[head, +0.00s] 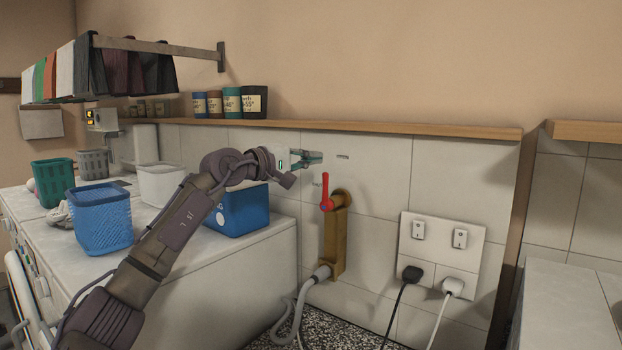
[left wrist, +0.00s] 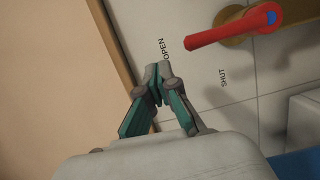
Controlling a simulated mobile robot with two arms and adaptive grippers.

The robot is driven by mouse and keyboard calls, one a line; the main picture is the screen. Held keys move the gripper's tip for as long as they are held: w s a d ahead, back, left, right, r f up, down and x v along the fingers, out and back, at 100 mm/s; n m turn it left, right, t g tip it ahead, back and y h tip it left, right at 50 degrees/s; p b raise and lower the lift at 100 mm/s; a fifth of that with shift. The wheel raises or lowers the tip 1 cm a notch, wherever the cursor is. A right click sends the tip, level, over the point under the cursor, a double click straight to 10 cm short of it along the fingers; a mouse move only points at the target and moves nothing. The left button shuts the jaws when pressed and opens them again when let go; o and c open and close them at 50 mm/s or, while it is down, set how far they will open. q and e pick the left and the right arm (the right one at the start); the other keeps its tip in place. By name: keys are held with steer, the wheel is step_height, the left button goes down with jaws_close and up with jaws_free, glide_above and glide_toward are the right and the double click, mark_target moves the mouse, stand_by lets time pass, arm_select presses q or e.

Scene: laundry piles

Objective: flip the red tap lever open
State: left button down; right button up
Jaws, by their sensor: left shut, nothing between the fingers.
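The red tap lever (head: 325,188) stands nearly upright on a brass pipe fitting (head: 334,245) on the tiled wall. In the left wrist view the lever (left wrist: 235,28) has its free end close to the printed word OPEN (left wrist: 166,50). The word SHUT (left wrist: 222,78) is printed off to the lever's side. My left gripper (head: 320,157) is shut and empty, above and slightly left of the lever's free end in the head view. Its fingertips (left wrist: 159,72) are apart from the lever in the left wrist view. My right gripper is out of view.
A wooden ledge (head: 400,130) runs along the wall above the tap. A blue box (head: 240,212) and baskets stand on the white machines at left. A socket panel (head: 440,250) with two plugs is right of the tap. A grey hose (head: 300,300) hangs below.

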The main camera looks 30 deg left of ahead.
arm_select(q)
step_height(320, 180, up, 4)
steer(key=shift+r, duration=0.15)
stand_by(0.5)
